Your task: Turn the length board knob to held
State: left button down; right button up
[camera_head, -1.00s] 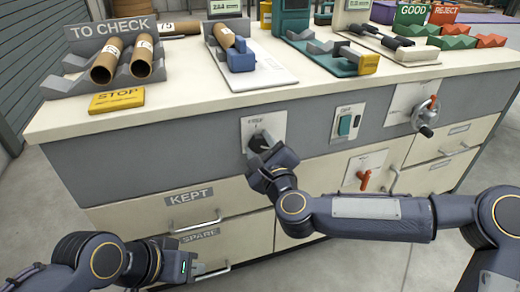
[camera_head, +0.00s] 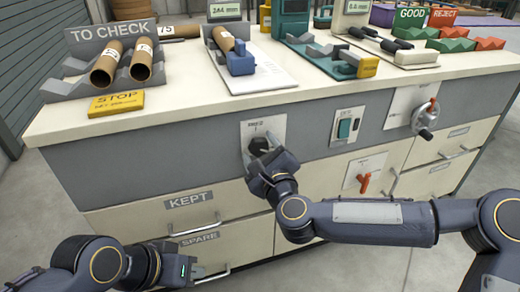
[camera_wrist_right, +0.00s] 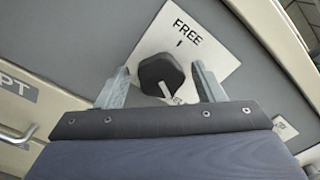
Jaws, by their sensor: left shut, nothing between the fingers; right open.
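The length board knob (camera_wrist_right: 163,76) is a black knob on a white plate (camera_wrist_right: 213,48) marked FREE, with a white pointer line. In the right wrist view the pointer aims down and slightly right, away from the word FREE. A second label below it is mostly hidden. My right gripper (camera_wrist_right: 160,82) is open, with one finger on each side of the knob and small gaps visible. In the head view the knob (camera_head: 258,146) shows just above my right gripper (camera_head: 268,158). My left gripper (camera_head: 192,270) is shut and empty by the SPARE drawer, low at left.
A switch plate (camera_head: 346,127), a red handle (camera_head: 364,182) and a crank (camera_head: 427,118) are on the bench front to the right. Drawer handles (camera_head: 200,226) stick out below.

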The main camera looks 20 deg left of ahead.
jog(key=p+v, duration=0.1)
jog(key=v, duration=0.6)
jog(key=shift+s+d, duration=0.2)
jog(key=s+d+f+n+g+h, duration=0.2)
jog(key=s+d+n+g, duration=0.1)
jog(key=d+n, duration=0.55)
jog(key=s+d+f+n+g+h, duration=0.2)
jog(key=s+d+f+n+g, duration=0.1)
jog(key=d+n, duration=0.6)
jog(key=s+d+f+n+g+h, duration=0.2)
jog(key=s+d+f+g, duration=0.1)
jog(key=s+d, duration=1.15)
notch_tip(320, 180, up, 35)
jog(key=p, duration=3.4)
jog(key=shift+s+a+f+p, duration=0.2)
jog(key=shift+s+a+p, duration=0.15)
jog(key=shift+a, duration=0.1)
